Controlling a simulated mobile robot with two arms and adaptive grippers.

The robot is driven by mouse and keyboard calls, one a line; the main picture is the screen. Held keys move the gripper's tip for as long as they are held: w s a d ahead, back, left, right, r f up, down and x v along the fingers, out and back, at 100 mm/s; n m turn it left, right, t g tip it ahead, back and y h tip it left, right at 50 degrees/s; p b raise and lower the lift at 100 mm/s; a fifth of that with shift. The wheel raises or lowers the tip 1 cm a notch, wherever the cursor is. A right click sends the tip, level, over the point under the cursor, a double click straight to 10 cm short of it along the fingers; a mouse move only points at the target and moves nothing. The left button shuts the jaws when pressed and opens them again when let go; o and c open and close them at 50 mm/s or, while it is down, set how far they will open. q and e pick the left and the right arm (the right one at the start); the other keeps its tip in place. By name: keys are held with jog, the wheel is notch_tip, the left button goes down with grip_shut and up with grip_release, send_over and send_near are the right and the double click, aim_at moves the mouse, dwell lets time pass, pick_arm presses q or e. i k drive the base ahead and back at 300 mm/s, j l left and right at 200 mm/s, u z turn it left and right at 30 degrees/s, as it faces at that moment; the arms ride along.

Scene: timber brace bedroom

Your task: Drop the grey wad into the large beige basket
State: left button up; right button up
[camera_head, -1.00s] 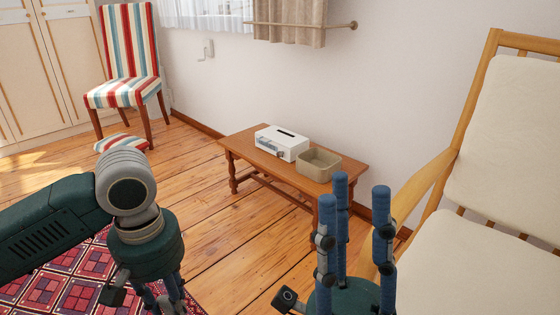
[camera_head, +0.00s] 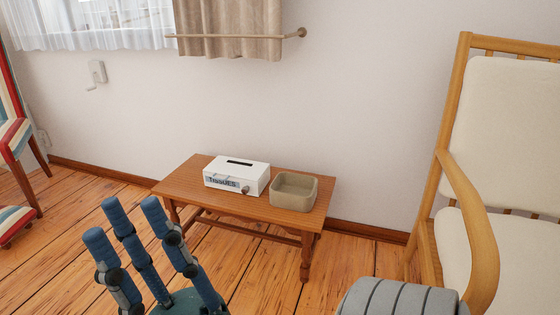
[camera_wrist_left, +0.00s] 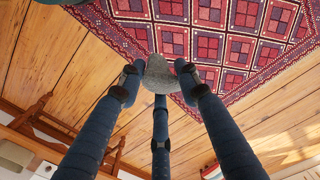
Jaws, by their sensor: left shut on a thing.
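The grey wad (camera_wrist_left: 160,76) is a rough rounded lump between the blue fingertips of my left gripper (camera_wrist_left: 159,80) in the left wrist view. This gripper is shut on it, above the floor and rug. The left gripper is not in the head view. A beige, square, open basket (camera_head: 294,204) stands on the right part of the low wooden table (camera_head: 222,206); no other basket shows. The part of its inside that shows looks empty. My right gripper (camera_head: 122,217) is open and empty at the lower left of the head view, in front of the table.
A white tissue box (camera_head: 237,176) stands just left of the basket, with a small brownish thing at its front. A wooden armchair (camera_head: 470,190) with cream cushions is on the right. A striped chair (camera_head: 14,135) is at the left edge. A red patterned rug (camera_wrist_left: 235,40) lies on the plank floor.

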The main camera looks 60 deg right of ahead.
aim_at(294, 206)
jog(key=i+l+z, duration=0.15)
jog(key=i+z, duration=0.55)
jog(key=z, duration=0.2)
jog(key=i+z, duration=0.45)
jog(key=i+j+z, duration=0.25)
jog(key=z, duration=0.2)
jog(key=i+z, duration=0.45)
jog(key=i+j+z, duration=0.1)
jog(key=i+z, duration=0.15)
jog(key=z, duration=0.2)
jog(key=i+j+z, duration=0.2)
jog(key=z, duration=0.25)
jog(key=i, duration=0.1)
